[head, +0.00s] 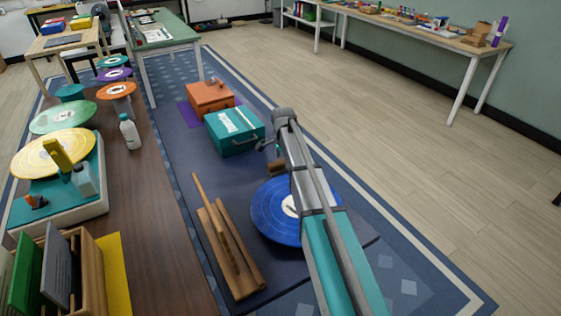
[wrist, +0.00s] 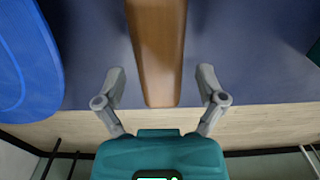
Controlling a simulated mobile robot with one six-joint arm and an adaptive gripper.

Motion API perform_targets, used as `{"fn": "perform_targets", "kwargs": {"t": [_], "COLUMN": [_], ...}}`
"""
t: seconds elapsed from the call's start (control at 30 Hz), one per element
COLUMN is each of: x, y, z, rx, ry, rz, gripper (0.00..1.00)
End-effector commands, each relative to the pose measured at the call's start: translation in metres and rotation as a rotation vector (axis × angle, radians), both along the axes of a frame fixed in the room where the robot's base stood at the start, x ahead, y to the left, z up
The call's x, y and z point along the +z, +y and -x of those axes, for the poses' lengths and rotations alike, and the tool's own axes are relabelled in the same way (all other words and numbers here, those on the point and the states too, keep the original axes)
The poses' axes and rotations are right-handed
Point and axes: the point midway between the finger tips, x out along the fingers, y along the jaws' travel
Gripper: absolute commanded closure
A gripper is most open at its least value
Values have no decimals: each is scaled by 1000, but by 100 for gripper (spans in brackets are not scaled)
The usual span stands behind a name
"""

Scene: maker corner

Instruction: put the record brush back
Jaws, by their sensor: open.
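A brown wooden bar, which looks like the record brush (head: 277,167), lies on the dark blue mat just beyond the blue record. In the wrist view the bar (wrist: 157,45) runs lengthwise from the top edge to between my fingers. My gripper (wrist: 161,84) is open, with one finger on each side of the bar and a gap on both sides. In the head view my gripper (head: 270,147) is small and partly hidden by my arm, right above the bar. Where the brush belongs is not clear from these views.
A blue record (head: 272,213) lies beside the bar, partly behind my arm. A wooden stand (head: 238,270) sits left of it. Teal (head: 235,130) and orange (head: 209,97) cases stand beyond. A long brown table (head: 165,230) with records and a bottle (head: 130,132) runs along the left. Floor to the right is clear.

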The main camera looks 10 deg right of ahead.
Motion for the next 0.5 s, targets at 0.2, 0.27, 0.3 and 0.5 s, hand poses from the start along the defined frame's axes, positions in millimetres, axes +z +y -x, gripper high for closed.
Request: {"fn": "perform_targets", "kwargs": {"t": [0.2, 0.27, 0.3, 0.5], "x": [23, 28, 32, 49], "y": [0, 0, 0, 0], "z": [0, 0, 0, 0], "rx": [0, 0, 0, 0], "ry": [0, 0, 0, 0], "rz": [0, 0, 0, 0], "gripper": [11, 11, 11, 11]}}
